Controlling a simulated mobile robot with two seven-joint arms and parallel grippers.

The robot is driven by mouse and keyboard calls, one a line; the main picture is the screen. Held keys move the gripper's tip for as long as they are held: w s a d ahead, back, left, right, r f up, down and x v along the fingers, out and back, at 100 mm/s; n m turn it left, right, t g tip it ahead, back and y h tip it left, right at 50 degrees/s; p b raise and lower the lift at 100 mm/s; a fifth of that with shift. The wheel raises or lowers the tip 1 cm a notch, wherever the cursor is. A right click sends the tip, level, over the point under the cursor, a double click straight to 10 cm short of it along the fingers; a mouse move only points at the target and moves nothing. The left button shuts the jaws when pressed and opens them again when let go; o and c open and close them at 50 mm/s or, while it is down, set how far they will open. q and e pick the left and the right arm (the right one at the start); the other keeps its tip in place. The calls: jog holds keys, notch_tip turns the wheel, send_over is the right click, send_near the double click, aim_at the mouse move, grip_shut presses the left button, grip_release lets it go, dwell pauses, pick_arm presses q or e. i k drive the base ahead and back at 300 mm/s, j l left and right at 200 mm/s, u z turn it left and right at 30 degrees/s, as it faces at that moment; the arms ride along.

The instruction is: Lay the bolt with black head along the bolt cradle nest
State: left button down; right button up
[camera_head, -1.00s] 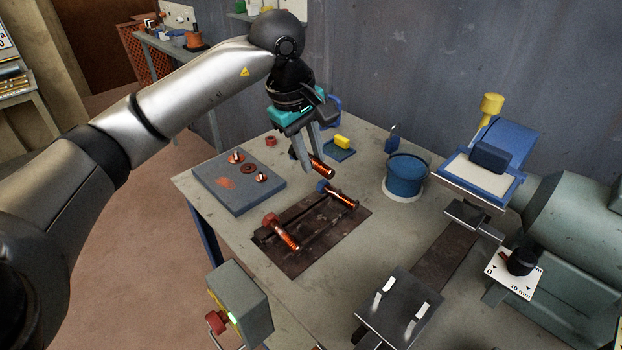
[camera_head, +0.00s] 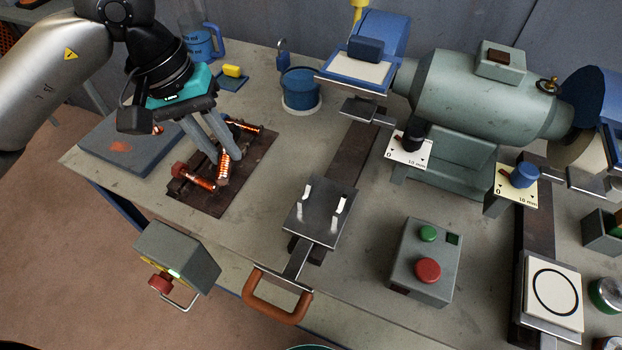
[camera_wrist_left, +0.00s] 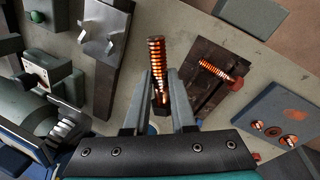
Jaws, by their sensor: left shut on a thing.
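My left gripper (camera_head: 216,158) is shut on a bolt (camera_head: 223,168) with a copper-coloured threaded shank. In the left wrist view its dark head (camera_wrist_left: 160,103) sits between the fingertips (camera_wrist_left: 161,104) and the shank points away from the gripper. I cannot tell whether the held bolt touches the cradle.
A blue-grey pad (camera_head: 120,148) lies left of the cradle. A metal plate with white prongs (camera_head: 321,208) stands to the right. A blue pot (camera_head: 300,90) stands behind, and a grey box with a red knob (camera_head: 178,255) is at the front edge.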

aim_at(321, 203)
jog(key=k+z, duration=0.2)
jog(key=z, duration=0.15)
jog(key=k+z, duration=0.35)
jog(key=k+l+z, duration=0.1)
jog(key=z, duration=0.3)
